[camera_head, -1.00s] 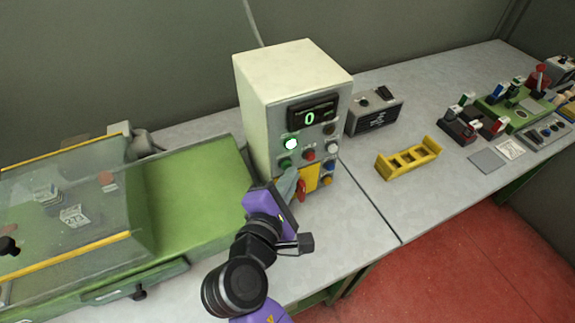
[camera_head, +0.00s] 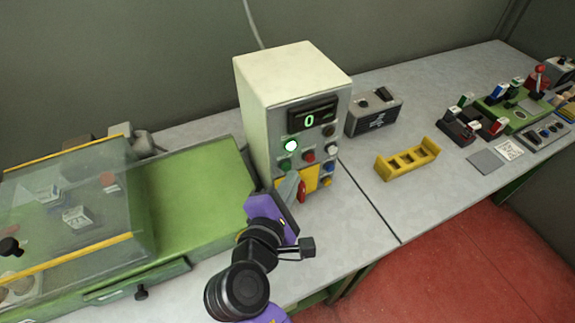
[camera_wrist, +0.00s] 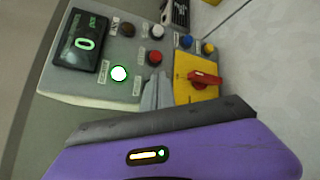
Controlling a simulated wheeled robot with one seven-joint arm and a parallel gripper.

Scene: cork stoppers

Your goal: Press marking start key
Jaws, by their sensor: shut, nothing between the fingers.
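The control box (camera_head: 267,118) is cream-coloured and stands upright on the bench, its display (camera_head: 312,118) reading 0. A lit green lamp (camera_head: 291,146) is on its front, with a green button (camera_head: 285,165) below it and a red button (camera_head: 309,157) to the right. The key labels are too small to read, so I cannot tell which is marking start. My gripper (camera_head: 288,184) is shut and empty, its tips just below the green button; contact is unclear. In the wrist view its grey fingers (camera_wrist: 157,92) lie between the lit lamp (camera_wrist: 119,73) and the red rotary switch (camera_wrist: 205,80); the green button is hidden there.
White (camera_head: 332,149), blue (camera_head: 327,167) and yellow (camera_head: 327,182) buttons are nearby on the panel. A green machine (camera_head: 195,195) with a clear cover stands left. A grey box (camera_head: 373,115) and yellow holder (camera_head: 407,160) stand right. Bench between box and holder is clear.

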